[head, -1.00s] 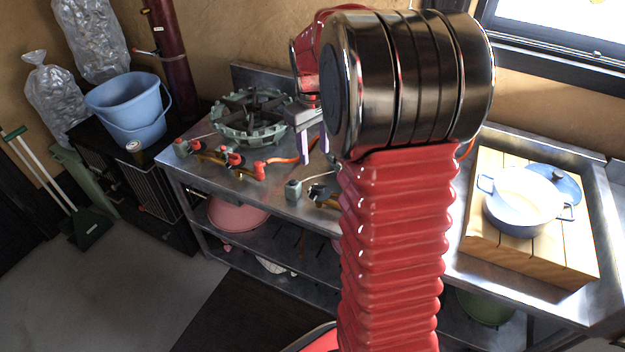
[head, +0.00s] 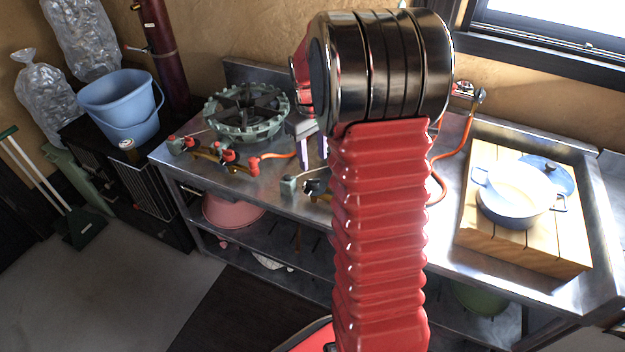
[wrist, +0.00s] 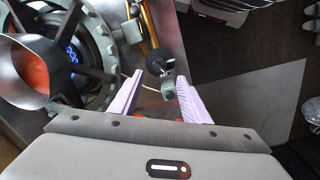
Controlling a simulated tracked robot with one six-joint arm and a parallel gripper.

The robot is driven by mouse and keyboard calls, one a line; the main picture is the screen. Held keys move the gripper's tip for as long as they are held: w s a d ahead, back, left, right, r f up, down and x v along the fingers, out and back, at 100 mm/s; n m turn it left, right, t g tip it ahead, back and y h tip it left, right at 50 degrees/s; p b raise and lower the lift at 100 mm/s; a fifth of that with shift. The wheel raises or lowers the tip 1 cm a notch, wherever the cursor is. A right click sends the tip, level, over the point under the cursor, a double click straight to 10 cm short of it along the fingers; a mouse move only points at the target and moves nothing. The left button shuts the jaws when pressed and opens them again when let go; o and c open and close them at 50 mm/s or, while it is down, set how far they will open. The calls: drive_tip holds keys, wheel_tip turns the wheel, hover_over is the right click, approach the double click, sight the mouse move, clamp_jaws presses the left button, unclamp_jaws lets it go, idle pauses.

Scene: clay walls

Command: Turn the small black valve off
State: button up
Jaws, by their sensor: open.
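The small black valve (head: 316,187) sits on a brass pipe with a grey-green fitting (head: 289,185) at the front edge of the steel table, partly hidden behind my red arm. In the wrist view the black valve (wrist: 160,62) and its grey-green end (wrist: 168,88) show between and just beyond my fingertips. My gripper (wrist: 160,78) has two lilac fingers, spread apart with nothing held. In the head view the gripper (head: 313,158) hangs just behind the valve, partly hidden by the arm. I cannot tell whether a finger touches the valve.
A green cast burner (head: 246,112) stands behind, with red-knobbed valves (head: 225,153) in front of it. An orange hose (head: 278,156) runs along the table. A blue pot (head: 515,205) sits on a wooden board at right. A metal cylinder (wrist: 38,68) fills the wrist view's left.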

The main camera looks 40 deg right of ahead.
sight(314, 180)
drive_tip(key=f, duration=0.9)
drive_tip(key=shift+d+f, duration=0.3)
drive_tip(key=shift+f, duration=0.05)
drive_tip(key=shift+c, duration=0.5)
